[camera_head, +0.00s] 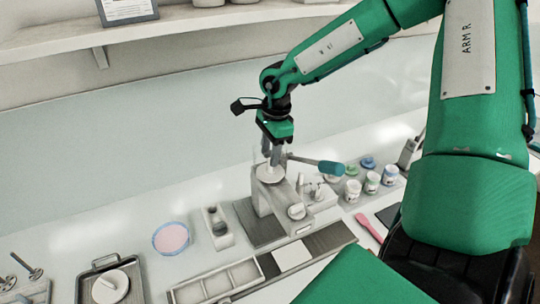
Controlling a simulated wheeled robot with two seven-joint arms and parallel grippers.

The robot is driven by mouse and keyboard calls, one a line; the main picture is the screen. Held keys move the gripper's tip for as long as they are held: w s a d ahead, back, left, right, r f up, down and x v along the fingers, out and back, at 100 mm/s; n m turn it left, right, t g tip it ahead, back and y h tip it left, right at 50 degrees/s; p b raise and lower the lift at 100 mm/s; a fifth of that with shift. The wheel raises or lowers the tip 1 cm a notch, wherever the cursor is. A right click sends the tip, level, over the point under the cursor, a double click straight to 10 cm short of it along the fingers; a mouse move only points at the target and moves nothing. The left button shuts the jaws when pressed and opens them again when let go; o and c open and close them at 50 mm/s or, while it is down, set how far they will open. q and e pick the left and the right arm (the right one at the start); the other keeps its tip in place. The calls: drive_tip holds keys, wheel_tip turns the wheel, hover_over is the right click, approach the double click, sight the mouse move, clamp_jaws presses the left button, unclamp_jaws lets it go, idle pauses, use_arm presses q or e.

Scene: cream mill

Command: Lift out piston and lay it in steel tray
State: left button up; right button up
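My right gripper (270,158) points down directly over the cream mill (272,202). Its fingertips are just above or at the mill's round white top (269,174). The fingers look close together, but whether they are shut on something is too small to tell. I cannot make out the piston separately; it may be hidden between the fingers or in the mill's top. A steel tray (84,289) lies at the lower left, with a round white piece with a knob (110,286) in it. My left gripper is not in view.
A teal-handled lever (318,165) sticks out right of the mill's top. Several small jars (371,183) stand to the right, near a pink spatula (369,228). A pink-filled dish (171,238) and a divided tray (217,282) lie left of the mill.

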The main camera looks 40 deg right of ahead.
drive_tip(key=shift+f, duration=0.15)
clamp_jaws()
idle(0.4)
drive_tip(key=shift+r, duration=0.6)
wheel_tip(320, 180, up, 18)
drive_tip(key=b, duration=0.5)
wheel_tip(320, 180, up, 12)
drive_tip(key=p, duration=0.9)
hover_over(270, 151)
drive_tip(key=shift+d, duration=0.1)
drive_tip(key=shift+f, duration=0.1)
